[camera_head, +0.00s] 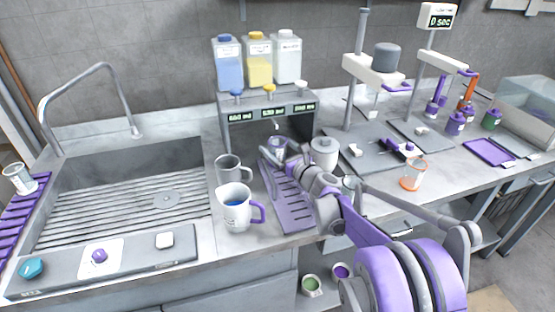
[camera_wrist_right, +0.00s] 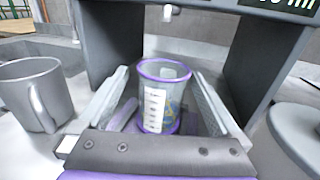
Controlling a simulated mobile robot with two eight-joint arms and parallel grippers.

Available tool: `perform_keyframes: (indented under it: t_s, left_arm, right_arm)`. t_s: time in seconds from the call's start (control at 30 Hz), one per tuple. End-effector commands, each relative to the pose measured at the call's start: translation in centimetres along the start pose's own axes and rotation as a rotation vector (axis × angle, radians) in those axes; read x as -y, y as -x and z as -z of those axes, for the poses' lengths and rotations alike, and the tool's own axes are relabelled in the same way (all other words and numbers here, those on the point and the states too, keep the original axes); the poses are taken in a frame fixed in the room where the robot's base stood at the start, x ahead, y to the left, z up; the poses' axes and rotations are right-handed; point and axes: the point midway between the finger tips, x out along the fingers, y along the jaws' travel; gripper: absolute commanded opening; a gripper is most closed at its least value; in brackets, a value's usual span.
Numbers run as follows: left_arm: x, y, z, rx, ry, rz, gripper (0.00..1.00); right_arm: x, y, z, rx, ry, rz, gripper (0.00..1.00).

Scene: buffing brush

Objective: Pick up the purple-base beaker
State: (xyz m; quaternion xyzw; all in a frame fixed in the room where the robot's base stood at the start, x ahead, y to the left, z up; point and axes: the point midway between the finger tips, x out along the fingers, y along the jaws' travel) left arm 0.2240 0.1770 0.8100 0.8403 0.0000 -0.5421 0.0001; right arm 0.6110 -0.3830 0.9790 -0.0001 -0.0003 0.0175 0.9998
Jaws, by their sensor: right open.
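The purple-base beaker (camera_wrist_right: 156,108) is clear, with a purple rim, a purple base and a white scale label. It stands upright under the dispenser nozzle, between the two fingers of my right gripper (camera_wrist_right: 161,78). The fingers are open, with a gap visible at each side of the beaker. In the head view my right gripper (camera_head: 284,150) reaches in over the purple drip tray (camera_head: 292,217) and mostly hides the beaker. My left gripper is not in view.
The dispenser (camera_head: 268,99) with three bottles stands around the beaker's spot. A grey metal mug (camera_wrist_right: 35,95) is at the left. A white jug with a purple handle (camera_head: 237,212) stands nearer. A round white lidded pot (camera_head: 324,153) is close at the right. An orange-base beaker (camera_head: 413,174) stands farther right.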

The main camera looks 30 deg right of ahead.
Motion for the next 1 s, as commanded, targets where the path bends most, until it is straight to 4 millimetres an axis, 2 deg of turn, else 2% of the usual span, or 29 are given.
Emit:
perform_keyframes:
  t_s: [0.1, 0.2, 0.5, 0.57, 1.0]
  left_arm:
    - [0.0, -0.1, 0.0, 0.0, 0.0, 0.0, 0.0]
    - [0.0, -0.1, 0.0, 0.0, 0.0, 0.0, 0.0]
    - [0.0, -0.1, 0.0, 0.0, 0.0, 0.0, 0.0]
    - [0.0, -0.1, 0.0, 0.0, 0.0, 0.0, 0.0]
    - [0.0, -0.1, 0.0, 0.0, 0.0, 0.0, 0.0]
  right_arm:
    - [0.3, -2.0, 0.1, 0.0, 0.0, -0.002, 1.0]
    - [0.3, -3.1, 0.0, 0.0, -0.001, -0.002, 1.0]
    - [0.3, -3.7, 0.0, 0.0, 0.0, 0.0, 1.0]
    - [0.3, -3.7, 0.0, 0.0, 0.0, 0.0, 0.91]
    - [0.3, -3.6, 0.0, 0.0, 0.0, 0.0, 0.12]
